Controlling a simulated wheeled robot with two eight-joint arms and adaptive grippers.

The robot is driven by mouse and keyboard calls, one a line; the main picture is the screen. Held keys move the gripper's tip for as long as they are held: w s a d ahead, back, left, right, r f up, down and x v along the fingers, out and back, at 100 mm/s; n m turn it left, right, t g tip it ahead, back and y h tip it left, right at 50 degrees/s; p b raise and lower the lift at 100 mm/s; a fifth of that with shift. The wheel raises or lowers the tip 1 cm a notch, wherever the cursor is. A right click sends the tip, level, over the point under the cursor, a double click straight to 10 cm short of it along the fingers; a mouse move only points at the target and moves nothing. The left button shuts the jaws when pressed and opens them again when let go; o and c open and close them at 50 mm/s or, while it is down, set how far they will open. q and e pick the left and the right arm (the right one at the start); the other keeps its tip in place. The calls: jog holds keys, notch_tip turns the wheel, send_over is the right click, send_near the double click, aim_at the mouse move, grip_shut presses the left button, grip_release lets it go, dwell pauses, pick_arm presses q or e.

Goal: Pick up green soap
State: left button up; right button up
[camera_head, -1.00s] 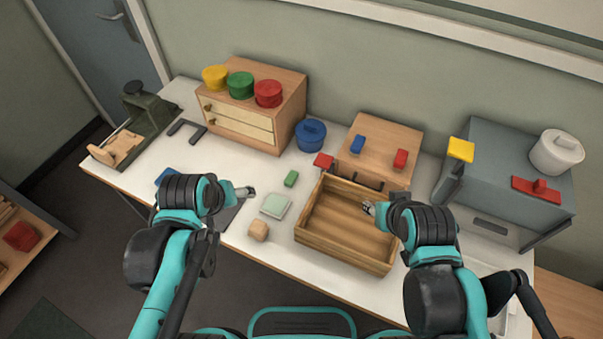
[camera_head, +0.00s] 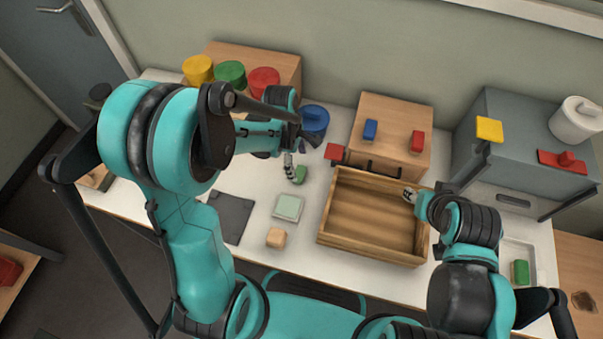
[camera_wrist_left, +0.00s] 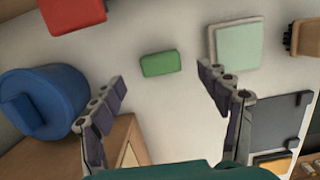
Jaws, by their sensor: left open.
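The green soap (camera_head: 300,174), a small green block, lies on the white table left of the wooden tray. In the left wrist view the green soap (camera_wrist_left: 161,63) sits between and just beyond the spread fingertips. My left gripper (camera_head: 303,159) is open and empty, close above the soap; the left wrist view shows its two fingers (camera_wrist_left: 160,73) apart. In the head view a finger partly overlaps the soap's left side. My right gripper (camera_head: 410,195) is by the right side of the wooden tray; its jaws are too small to read.
The empty wooden tray (camera_head: 336,243) is right of the soap. A red block (camera_head: 335,153) and blue pot (camera_head: 314,122) stand behind. A pale green square (camera_head: 289,207) and wooden cube (camera_head: 276,237) lie in front. Another green block (camera_head: 519,272) is at the far right.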

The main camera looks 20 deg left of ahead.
aim_at(299, 173)
pick_arm(q)
jog(key=f+b, duration=0.2)
jog(key=f, duration=0.3)
jog(key=shift+d+f+b, duration=0.15)
jog(key=shift+d+b, duration=0.05)
jog(key=shift+b, duration=0.1)
jog(key=c, duration=1.2)
jog(key=shift+c, duration=0.2)
